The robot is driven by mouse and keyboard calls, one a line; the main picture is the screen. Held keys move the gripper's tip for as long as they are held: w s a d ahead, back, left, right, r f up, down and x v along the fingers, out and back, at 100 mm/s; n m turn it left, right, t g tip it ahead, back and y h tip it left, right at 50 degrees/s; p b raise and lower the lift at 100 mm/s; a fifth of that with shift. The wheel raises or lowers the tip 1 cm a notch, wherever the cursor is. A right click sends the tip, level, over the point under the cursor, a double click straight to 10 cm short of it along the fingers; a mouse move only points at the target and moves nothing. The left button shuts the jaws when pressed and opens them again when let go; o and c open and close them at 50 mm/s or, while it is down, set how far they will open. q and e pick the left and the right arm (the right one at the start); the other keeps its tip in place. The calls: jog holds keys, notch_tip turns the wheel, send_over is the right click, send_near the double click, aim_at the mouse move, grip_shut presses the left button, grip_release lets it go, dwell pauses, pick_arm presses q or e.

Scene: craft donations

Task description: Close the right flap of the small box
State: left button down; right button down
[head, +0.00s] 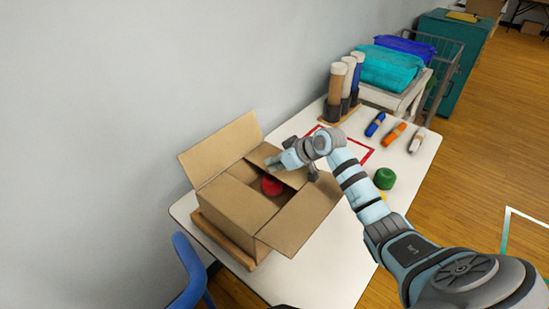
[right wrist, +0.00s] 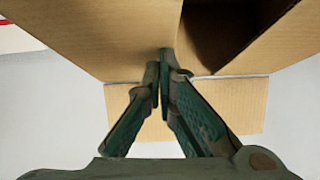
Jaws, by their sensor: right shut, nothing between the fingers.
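The small cardboard box (head: 232,206) stands on the table with its top partly open. One flap (head: 222,148) stands up on the wall side, and a wide flap (head: 302,214) sticks outward at the lower right. Another flap (head: 283,174) lies at the far end, partly hidden by my right gripper (head: 272,161). A red item (head: 271,186) shows inside the box. My right gripper is shut and empty, close over the box's far end. In the right wrist view its closed fingertips (right wrist: 162,62) are beside cardboard; contact is unclear. My left gripper is not in view.
The box sits on a wooden board (head: 222,237) on the white table (head: 334,262). A green roll (head: 384,179), several bundled markers (head: 394,134) and a rack of tubes (head: 337,84) lie to the right and back. A blue chair (head: 187,272) stands at the near left.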

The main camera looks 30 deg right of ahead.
notch_tip(320, 180, up, 2)
jog(key=p, duration=0.3)
jog(key=shift+r, duration=0.2)
notch_tip(320, 180, up, 4)
jog(key=p, duration=0.4)
jog(key=shift+f, duration=0.2)
jog(key=v, duration=0.9)
jog(key=shift+s, duration=0.35)
